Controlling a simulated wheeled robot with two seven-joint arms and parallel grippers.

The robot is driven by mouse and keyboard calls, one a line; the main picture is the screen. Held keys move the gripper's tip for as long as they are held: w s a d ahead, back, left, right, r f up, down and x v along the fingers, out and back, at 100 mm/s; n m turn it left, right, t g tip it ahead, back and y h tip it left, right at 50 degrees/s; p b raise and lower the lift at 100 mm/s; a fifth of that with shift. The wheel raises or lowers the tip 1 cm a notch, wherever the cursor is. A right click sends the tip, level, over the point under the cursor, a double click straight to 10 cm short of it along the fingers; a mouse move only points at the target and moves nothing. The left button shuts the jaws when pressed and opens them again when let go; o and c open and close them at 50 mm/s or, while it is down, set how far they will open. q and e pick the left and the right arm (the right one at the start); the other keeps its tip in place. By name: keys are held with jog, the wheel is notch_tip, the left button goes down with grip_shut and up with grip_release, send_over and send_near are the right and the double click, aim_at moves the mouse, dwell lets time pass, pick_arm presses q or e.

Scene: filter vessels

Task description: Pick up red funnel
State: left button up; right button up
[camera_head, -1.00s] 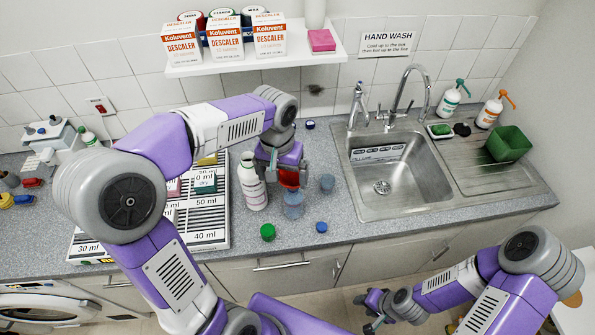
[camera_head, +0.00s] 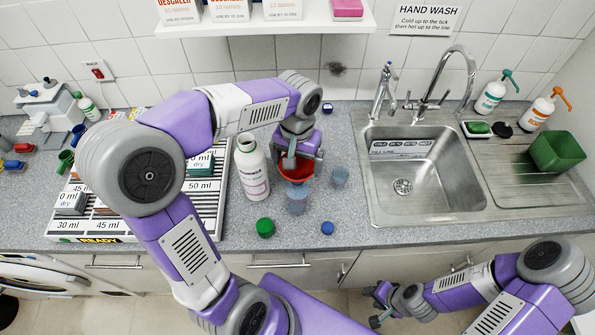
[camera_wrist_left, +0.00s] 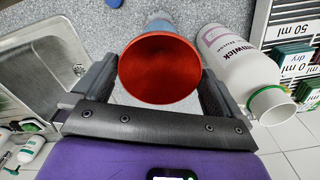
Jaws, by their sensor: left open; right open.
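The red funnel (camera_head: 296,172) sits upright in the mouth of a clear bluish vessel (camera_head: 297,200) on the counter. Its wide round mouth faces the camera in the left wrist view (camera_wrist_left: 160,68). My left gripper (camera_head: 298,158) is open, directly above and around the funnel. In the left wrist view its two fingers (camera_wrist_left: 157,90) stand on either side of the funnel rim, close to it; I cannot tell whether they touch. My right gripper (camera_head: 376,304) is open and empty, low in front of the counter, far from the funnel.
A white bottle (camera_head: 252,168) stands close left of the funnel. A green cap (camera_head: 265,227) and a blue cap (camera_head: 327,228) lie in front. The sink (camera_head: 405,175) is further right, a striped labelled board (camera_head: 205,215) left.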

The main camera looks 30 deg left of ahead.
aim_at(297, 175)
pick_arm(q)
notch_tip(297, 175, down, 3)
jog(key=shift+w+f, duration=0.1)
jog(key=shift+f, duration=0.4)
jog(key=c, duration=0.6)
jog(key=shift+c, duration=0.2)
jog(key=shift+r, duration=0.15)
notch_tip(297, 175, up, 10)
jog(key=p, duration=0.1)
dwell(0.6)
